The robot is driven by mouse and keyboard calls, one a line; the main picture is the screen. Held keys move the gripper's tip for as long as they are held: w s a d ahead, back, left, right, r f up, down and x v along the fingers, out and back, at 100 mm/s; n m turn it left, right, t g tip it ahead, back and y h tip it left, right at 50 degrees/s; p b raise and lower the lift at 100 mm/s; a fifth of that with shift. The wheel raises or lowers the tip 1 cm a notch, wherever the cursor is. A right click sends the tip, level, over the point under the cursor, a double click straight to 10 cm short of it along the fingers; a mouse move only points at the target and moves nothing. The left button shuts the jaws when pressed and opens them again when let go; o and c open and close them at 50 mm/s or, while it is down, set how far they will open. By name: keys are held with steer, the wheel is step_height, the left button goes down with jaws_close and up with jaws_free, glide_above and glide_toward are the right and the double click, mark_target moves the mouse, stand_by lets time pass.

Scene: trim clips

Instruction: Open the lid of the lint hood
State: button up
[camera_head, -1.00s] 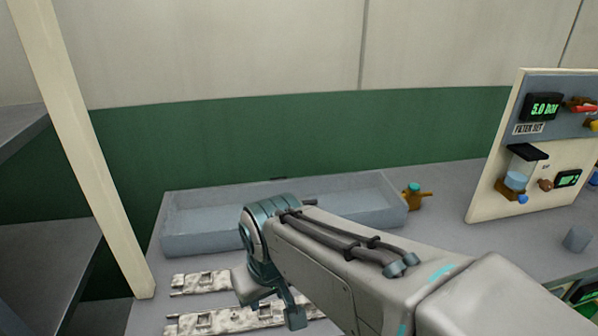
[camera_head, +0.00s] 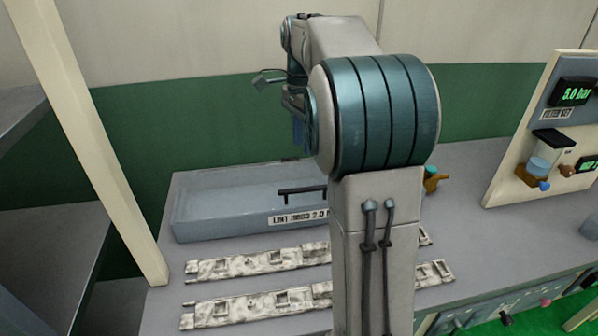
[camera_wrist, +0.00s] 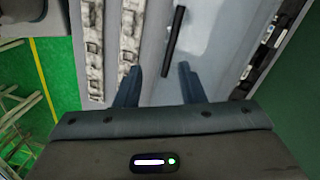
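The lint hood (camera_head: 225,220) is a long grey-blue box at the back of the bench, with a label on its front. Its lid (camera_wrist: 216,45) looks down and carries a black bar handle (camera_head: 303,190). The handle also shows in the wrist view (camera_wrist: 174,40), beyond the fingertips. My gripper (camera_wrist: 160,82) is open, with two blue fingers apart and nothing between them. In the head view my gripper (camera_head: 298,132) hangs above the hood, clear of the handle. My arm hides the hood's right part.
Two mottled pale strips with clips (camera_head: 257,263) (camera_head: 258,306) lie on the bench in front of the hood. A panel with a green display (camera_head: 576,94) stands at the right. A cream post (camera_head: 88,150) and grey shelves (camera_head: 52,222) are at the left.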

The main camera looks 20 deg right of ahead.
steer(key=f+m, duration=0.1)
steer(key=f, duration=0.3)
steer(key=d+f+m, duration=0.1)
steer(key=f, duration=0.3)
steer(key=f+m, duration=0.1)
steer(key=f, duration=0.4)
steer(key=shift+w+d+g, duration=0.25)
steer(key=shift+w+g, duration=0.1)
steer(key=shift+g, duration=0.05)
jaws_close()
